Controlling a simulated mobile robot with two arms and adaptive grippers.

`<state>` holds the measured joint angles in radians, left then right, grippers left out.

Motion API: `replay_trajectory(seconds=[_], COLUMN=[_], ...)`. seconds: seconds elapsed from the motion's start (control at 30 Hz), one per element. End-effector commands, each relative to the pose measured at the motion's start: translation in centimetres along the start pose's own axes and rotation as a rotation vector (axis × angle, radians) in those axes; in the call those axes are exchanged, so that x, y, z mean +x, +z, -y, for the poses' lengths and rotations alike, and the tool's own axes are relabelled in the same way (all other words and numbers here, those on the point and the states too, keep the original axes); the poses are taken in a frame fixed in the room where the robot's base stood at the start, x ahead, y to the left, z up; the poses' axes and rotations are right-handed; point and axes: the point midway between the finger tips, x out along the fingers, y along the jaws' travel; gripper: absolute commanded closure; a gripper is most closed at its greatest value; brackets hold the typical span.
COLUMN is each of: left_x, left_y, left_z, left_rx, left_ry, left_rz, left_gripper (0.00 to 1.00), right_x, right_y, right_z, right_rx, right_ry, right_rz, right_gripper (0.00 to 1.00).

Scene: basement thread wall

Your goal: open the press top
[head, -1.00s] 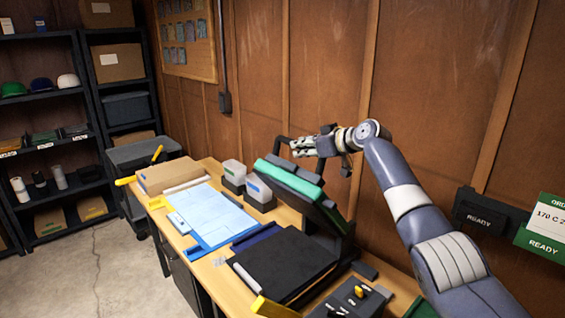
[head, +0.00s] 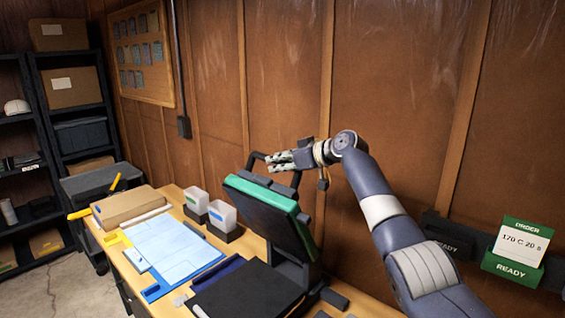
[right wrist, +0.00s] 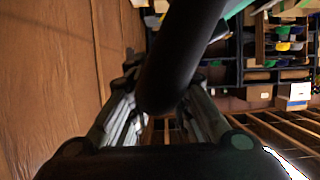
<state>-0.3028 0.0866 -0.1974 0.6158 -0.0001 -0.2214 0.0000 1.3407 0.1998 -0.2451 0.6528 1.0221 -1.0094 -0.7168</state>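The press stands on the workbench in the head view, with its black lower plate (head: 245,291) lying flat. Its press top (head: 282,226), dark with a green edge, is tilted up steeply, its dark underside facing left. A black handle bar (head: 251,163) rises behind the top. My right gripper (head: 272,162) is at this bar, fingers pointing left. In the right wrist view the thick dark handle bar (right wrist: 185,55) runs between the two fingers, which close in on both sides of it. Their contact is partly hidden. My left gripper is not in view.
A blue-and-white sheet (head: 172,247), a cardboard box (head: 130,205) and two small bins (head: 222,214) stand left of the press. The wood wall is close behind my right arm. An order card (head: 520,243) hangs on the right.

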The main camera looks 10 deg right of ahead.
Motion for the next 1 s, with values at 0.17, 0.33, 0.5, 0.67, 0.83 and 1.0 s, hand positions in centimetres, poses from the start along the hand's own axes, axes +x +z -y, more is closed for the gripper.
replay_trajectory(seconds=[0.17,0.33,0.5,0.67,0.83,1.0], left_x=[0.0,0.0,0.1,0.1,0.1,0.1], left_y=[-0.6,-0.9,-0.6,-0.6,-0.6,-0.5], left_z=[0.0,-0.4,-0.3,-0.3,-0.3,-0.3], left_rx=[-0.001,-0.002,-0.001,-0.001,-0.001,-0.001], left_ry=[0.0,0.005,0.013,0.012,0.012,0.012], left_rz=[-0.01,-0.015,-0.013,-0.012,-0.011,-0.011], left_gripper=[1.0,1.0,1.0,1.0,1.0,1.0], right_x=[0.1,0.0,-0.3,-1.7,-4.0,-6.8], right_y=[0.1,0.1,0.1,0.1,0.1,0.1], right_z=[0.0,0.0,-0.1,-0.2,-0.2,-0.2], right_rx=[0.001,0.001,0.001,0.0,-0.001,0.0], right_ry=[-0.001,-0.001,0.0,0.0,0.002,0.002], right_rz=[0.002,0.001,0.0,-0.002,-0.001,0.001], right_gripper=[0.62,0.62,0.62,0.62,0.62,0.62])
